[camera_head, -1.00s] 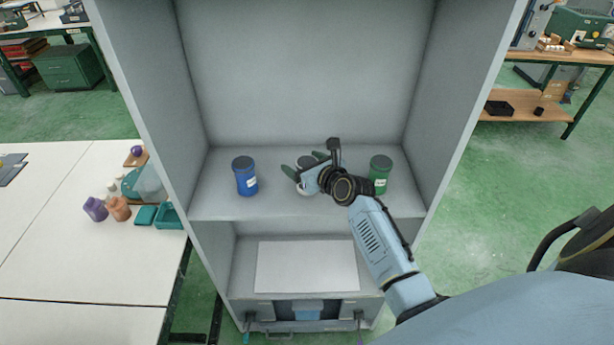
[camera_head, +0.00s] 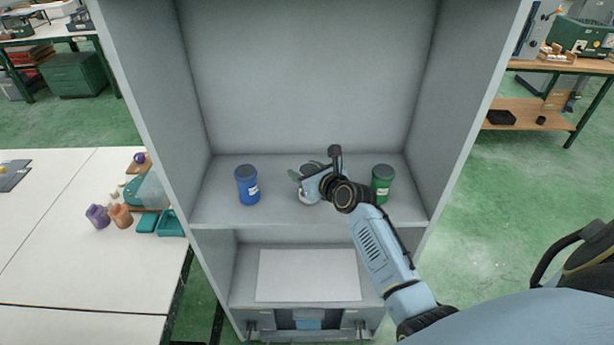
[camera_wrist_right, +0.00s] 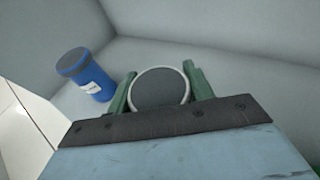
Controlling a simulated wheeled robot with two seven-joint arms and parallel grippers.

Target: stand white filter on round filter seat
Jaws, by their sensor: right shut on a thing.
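The white filter (camera_head: 305,198), a pale canister with a dark round top, stands upright on the cabinet's upper shelf between two other canisters. My right gripper (camera_head: 309,176) is shut on it, and hides part of it in the head view. In the right wrist view the filter's dark top with a pale rim (camera_wrist_right: 160,88) sits between the two green fingers of my right gripper (camera_wrist_right: 161,92). I cannot see it lifted clear of the shelf. I cannot make out the round filter seat in these views. My left gripper is not in view.
A blue canister (camera_head: 247,185) stands to the left on the shelf (camera_head: 222,207), and a green canister (camera_head: 381,184) stands close to my right wrist. Cabinet side walls bound the shelf. A lower shelf holds a pale flat panel (camera_head: 308,275). A white table (camera_head: 70,250) is at left.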

